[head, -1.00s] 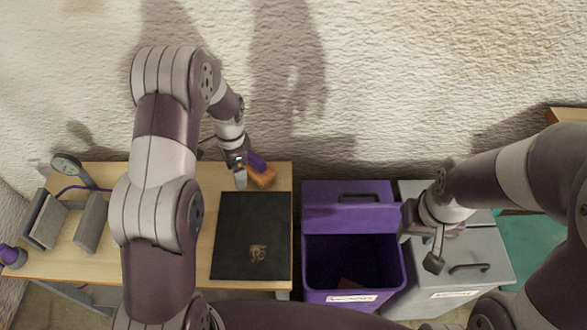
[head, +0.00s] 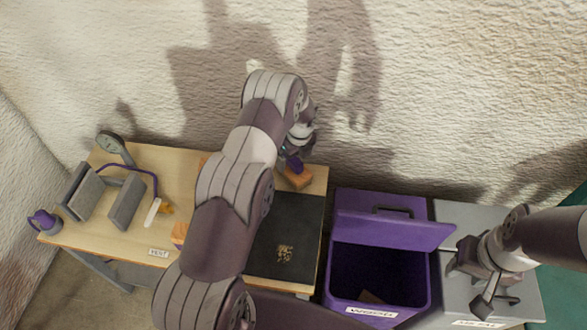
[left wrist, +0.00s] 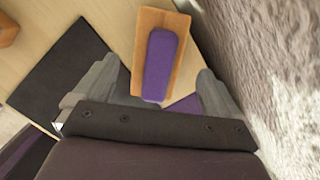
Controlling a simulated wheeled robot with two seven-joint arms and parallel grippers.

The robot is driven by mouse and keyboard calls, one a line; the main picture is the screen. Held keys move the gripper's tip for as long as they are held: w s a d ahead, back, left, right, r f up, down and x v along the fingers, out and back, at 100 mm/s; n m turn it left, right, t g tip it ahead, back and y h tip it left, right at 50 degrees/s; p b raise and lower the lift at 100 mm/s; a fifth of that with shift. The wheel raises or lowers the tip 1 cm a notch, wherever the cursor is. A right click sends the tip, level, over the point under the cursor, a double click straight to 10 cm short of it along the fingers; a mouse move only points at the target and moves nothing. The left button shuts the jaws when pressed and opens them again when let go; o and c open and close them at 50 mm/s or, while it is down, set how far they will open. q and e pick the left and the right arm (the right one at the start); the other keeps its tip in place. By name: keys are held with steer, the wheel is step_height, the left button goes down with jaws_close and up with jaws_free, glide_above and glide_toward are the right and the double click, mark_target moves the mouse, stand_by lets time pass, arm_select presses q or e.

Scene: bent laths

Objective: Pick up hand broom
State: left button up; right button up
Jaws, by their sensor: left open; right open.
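The item under my left gripper looks like the hand broom (head: 298,178): an orange-tan wooden block with a purple grip on top. It lies at the table's back right corner. In the left wrist view the hand broom (left wrist: 161,62) sits ahead, its purple end pointing towards the palm. My left gripper (left wrist: 155,78) is open, one finger on each side of the purple end; I cannot tell how far above it they are. In the head view the left gripper (head: 290,160) is partly hidden by my arm. My right gripper (head: 470,285) is open and empty over the grey bin.
A black panel (head: 290,235) lies in front of the broom. The purple bin (head: 385,275) stands open to the right, beside the grey bin (head: 515,300). The rough wall (left wrist: 260,50) is close behind.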

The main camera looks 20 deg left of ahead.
arm_select(q)
steer(key=f, duration=0.2)
steer(key=a+f, duration=0.1)
steer(key=shift+w+f, duration=0.1)
steer(key=shift+f, duration=0.25)
steer(key=shift+r, duration=0.1)
steer(key=c, duration=1.4)
steer(key=r, duration=0.2)
steer(key=d+r, duration=0.1)
steer(key=r, duration=0.1)
steer(key=shift+r, duration=0.3)
steer(key=d+r, duration=0.2)
steer(key=d, duration=0.1)
steer(key=d+r, duration=0.2)
steer(key=d, duration=0.2)
steer(key=s+d+r, duration=0.1)
steer(key=d+r, duration=0.1)
steer(key=d, duration=0.1)
steer(key=shift+d+r+b, duration=0.2)
steer(key=shift+d+b, duration=0.15)
steer(key=shift+d, duration=0.05)
